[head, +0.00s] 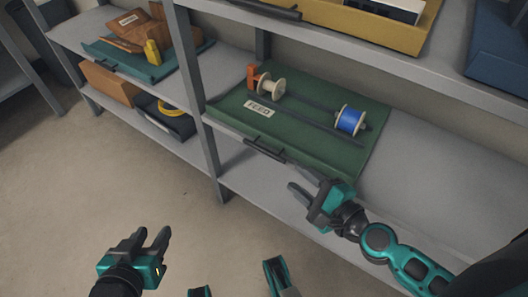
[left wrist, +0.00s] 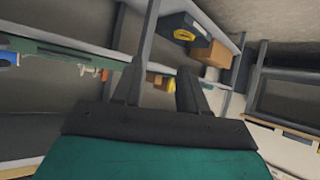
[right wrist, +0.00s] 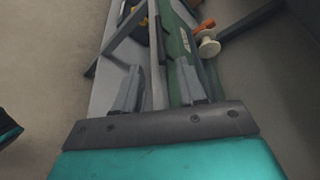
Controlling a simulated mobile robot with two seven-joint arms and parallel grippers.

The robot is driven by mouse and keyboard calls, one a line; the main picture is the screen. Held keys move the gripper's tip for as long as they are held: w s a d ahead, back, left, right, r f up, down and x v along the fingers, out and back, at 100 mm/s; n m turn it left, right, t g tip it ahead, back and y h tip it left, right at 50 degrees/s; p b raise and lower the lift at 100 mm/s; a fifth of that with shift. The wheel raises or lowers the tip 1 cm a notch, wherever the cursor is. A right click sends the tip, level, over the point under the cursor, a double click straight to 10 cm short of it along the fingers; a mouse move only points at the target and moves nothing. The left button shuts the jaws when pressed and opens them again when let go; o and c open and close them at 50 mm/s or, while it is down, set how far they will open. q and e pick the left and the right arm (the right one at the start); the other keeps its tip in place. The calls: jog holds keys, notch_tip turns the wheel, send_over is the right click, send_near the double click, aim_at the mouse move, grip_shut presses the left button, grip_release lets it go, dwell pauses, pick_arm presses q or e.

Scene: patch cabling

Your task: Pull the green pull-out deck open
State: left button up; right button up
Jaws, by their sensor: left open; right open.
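The green pull-out deck (head: 330,150) lies on the middle shelf in the head view. It carries a FEED label (head: 258,109), a white spool, a blue spool and an orange piece. Its dark bar handle (head: 265,151) is on the front edge. My right gripper (head: 297,178) is open and empty, just in front of and to the right of the handle, apart from it. The deck also shows between and beyond the right fingers in the right wrist view (right wrist: 183,50). My left gripper (head: 157,238) is open and empty, low over the floor, away from the deck.
A grey shelf post (head: 196,95) stands just left of the deck. A teal tray (head: 110,58) with brown items and a dark bin (head: 165,121) are on the left shelves. A yellow tray (head: 390,28) is on the shelf above. The floor in front is clear.

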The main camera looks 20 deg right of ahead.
aim_at(269, 155)
jog(key=p+x, duration=0.1)
jog(key=x, duration=1.1)
jog(key=shift+p, duration=0.3)
jog(key=shift+s, duration=0.1)
jog(key=shift+c, duration=0.5)
grip_shut()
